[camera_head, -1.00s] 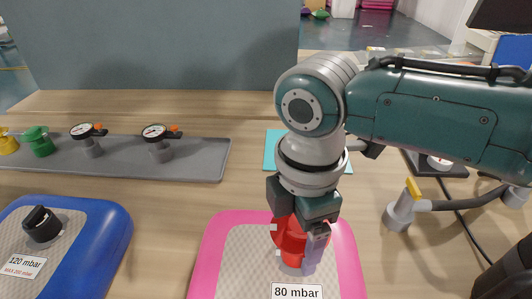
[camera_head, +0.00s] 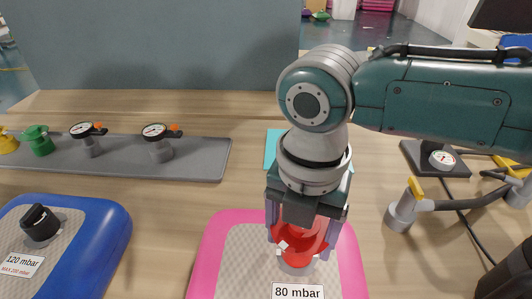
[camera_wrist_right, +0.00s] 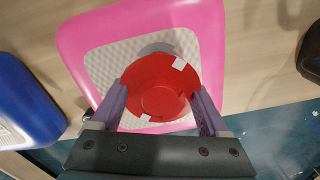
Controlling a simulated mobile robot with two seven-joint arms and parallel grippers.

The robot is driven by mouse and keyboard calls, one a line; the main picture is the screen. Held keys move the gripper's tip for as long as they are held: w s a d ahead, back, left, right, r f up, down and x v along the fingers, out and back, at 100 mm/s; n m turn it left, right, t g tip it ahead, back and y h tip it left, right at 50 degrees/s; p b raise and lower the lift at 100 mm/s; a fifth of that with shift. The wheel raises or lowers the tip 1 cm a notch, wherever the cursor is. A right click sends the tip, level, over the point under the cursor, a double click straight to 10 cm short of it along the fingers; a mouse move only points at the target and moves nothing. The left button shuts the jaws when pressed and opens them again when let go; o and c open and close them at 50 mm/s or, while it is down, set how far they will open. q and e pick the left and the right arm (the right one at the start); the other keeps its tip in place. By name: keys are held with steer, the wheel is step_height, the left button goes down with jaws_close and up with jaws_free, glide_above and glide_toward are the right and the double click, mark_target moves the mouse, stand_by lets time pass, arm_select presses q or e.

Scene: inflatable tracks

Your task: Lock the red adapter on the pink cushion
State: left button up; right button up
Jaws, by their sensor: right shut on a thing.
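The pink cushion (camera_head: 215,235) lies on the wooden table at the front, with a grey textured top and an "80 mbar" label. The red adapter (camera_head: 304,240) with white marks stands over the grey valve (camera_head: 295,262) on the cushion; I cannot tell whether it is locked. My right gripper (camera_head: 306,243) is shut on the adapter from above, one finger on each side. In the right wrist view the red adapter (camera_wrist_right: 157,88) sits between the two purple-grey fingers of my right gripper (camera_wrist_right: 160,102), over the pink cushion (camera_wrist_right: 85,40). My left gripper is not in view.
A blue cushion (camera_head: 110,230) with a black cap (camera_head: 40,223) lies at the left. A grey tray (camera_head: 205,160) behind holds gauges and a green and a yellow adapter. A hose fitting with a yellow lever (camera_head: 416,189) stands at the right. Bare table lies between the cushions.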

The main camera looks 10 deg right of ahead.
steer(key=shift+n, duration=0.4)
steer(key=n, duration=0.2)
steer(key=shift+n+b, duration=0.3)
steer(key=shift+n, duration=0.8)
steer(key=o, duration=1.2)
steer(key=shift+o, duration=0.2)
